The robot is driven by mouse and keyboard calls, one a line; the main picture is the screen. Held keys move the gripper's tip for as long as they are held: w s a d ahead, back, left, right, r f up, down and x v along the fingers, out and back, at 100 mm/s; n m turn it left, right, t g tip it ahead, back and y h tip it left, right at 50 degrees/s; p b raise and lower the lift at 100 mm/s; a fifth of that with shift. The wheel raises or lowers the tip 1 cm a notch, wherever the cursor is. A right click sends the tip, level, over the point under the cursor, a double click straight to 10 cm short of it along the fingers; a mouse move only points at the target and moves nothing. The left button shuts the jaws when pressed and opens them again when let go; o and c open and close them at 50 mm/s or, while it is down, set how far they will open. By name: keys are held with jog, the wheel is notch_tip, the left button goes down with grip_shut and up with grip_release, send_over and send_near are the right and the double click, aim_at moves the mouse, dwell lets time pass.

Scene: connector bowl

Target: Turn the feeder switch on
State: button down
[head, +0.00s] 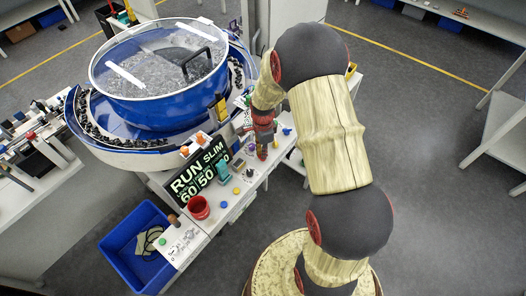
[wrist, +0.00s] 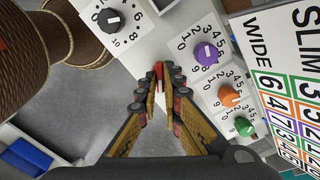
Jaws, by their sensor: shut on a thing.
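In the wrist view my gripper (wrist: 163,85) has its fingers drawn together on a small red piece (wrist: 158,70), which looks like a switch lever standing on the pale panel (wrist: 160,45). The fingertips hide most of it, so I cannot tell which way it is set. In the head view my gripper (head: 262,152) points down at the control panel beside the bowl feeder (head: 155,108), and the switch is hidden there.
The wrist view shows black (wrist: 112,20), purple (wrist: 207,54), orange (wrist: 229,96) and green (wrist: 244,127) dials near the fingers. A sign board (wrist: 285,80) stands at right. The head view shows a red cup (head: 199,207) and a blue crate (head: 112,243).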

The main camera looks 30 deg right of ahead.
jog(key=shift+m, duration=1.1)
jog(key=c, duration=2)
grip_release()
jog(key=shift+o, duration=0.2)
notch_tip(320, 180, up, 12)
